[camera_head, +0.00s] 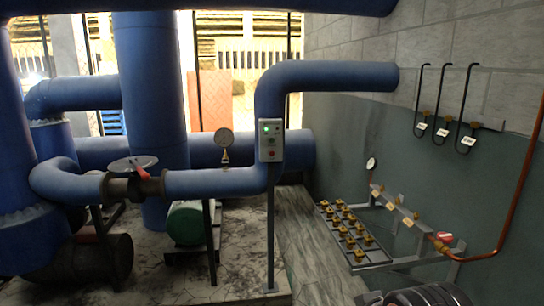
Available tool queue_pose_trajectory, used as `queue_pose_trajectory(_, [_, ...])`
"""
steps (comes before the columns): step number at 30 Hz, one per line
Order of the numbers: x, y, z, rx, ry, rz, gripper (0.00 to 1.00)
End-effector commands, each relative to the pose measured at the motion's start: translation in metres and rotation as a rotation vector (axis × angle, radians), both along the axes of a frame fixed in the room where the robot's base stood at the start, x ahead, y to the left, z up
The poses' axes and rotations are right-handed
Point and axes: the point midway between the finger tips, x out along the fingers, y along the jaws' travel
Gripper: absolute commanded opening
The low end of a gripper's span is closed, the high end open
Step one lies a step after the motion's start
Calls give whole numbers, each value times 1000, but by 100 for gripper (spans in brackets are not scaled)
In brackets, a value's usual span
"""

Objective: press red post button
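A grey control box (270,140) stands upright on a thin dark post (270,230) near the middle of the head view, in front of a blue pipe. A lit green button (266,129) is on the upper part of its face. A small dark reddish button (271,141) seems to sit below it, and a small mark lies lower still; they are too small to tell clearly. My gripper is not in view.
Blue pipes (330,75) run behind the box. A valve with a round handwheel (133,165) and a gauge (224,138) are left of it. A rack of brass fittings (345,235) stands on the right. Grey floor right of the post (315,250) is clear.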

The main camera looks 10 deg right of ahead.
Motion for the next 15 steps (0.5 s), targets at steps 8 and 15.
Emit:
queue_pose_trajectory(8, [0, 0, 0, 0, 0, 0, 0])
queue_pose_trajectory(15, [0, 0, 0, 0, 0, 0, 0])
